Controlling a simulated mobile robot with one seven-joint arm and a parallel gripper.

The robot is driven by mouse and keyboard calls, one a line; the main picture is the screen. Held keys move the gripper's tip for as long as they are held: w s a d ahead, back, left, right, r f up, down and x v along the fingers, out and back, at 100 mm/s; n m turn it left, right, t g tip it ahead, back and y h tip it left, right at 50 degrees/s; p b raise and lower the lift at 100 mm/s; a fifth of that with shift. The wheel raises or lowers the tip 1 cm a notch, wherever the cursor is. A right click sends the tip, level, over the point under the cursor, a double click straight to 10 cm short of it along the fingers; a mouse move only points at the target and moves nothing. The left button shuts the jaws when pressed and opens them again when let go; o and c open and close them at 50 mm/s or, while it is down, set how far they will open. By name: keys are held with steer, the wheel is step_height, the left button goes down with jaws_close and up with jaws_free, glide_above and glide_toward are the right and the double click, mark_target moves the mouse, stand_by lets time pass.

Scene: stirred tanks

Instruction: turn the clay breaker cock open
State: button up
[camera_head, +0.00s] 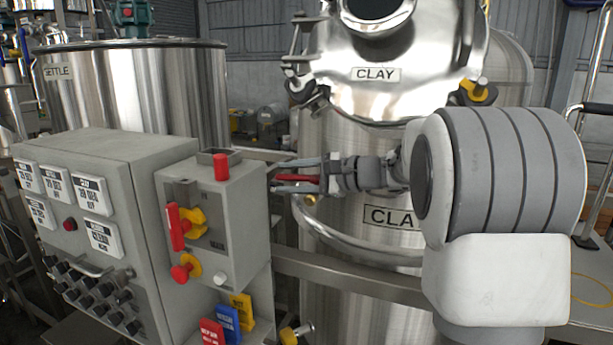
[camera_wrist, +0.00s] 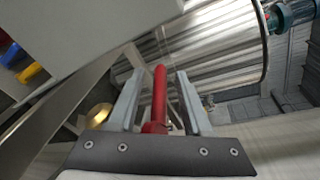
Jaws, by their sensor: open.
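The clay tank, a shiny steel vessel with a CLAY label, stands at the centre right in the head view (camera_head: 345,245). My gripper (camera_head: 272,177) is in front of it, level, pointing left toward the grey control box. A red bar-like lever (camera_head: 306,180) lies between its fingers. In the wrist view my gripper (camera_wrist: 159,76) has its fingers apart, and the red lever (camera_wrist: 159,95) runs lengthwise between them with gaps at both sides. I cannot tell for certain that this lever is the breaker cock; its mounting is hidden.
A grey control box (camera_head: 213,260) with a red-and-yellow switch (camera_head: 183,228) stands just left of my gripper. A larger panel (camera_head: 90,225) with labels and knobs adjoins it. A steel rail (camera_head: 345,275) crosses below my gripper. The settle tank (camera_head: 150,95) is behind at left.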

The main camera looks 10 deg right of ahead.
steer(key=p+v, duration=0.1)
steer(key=v, duration=1.6)
steer(key=shift+s+d+r, duration=0.1)
steer(key=shift+c, duration=0.2)
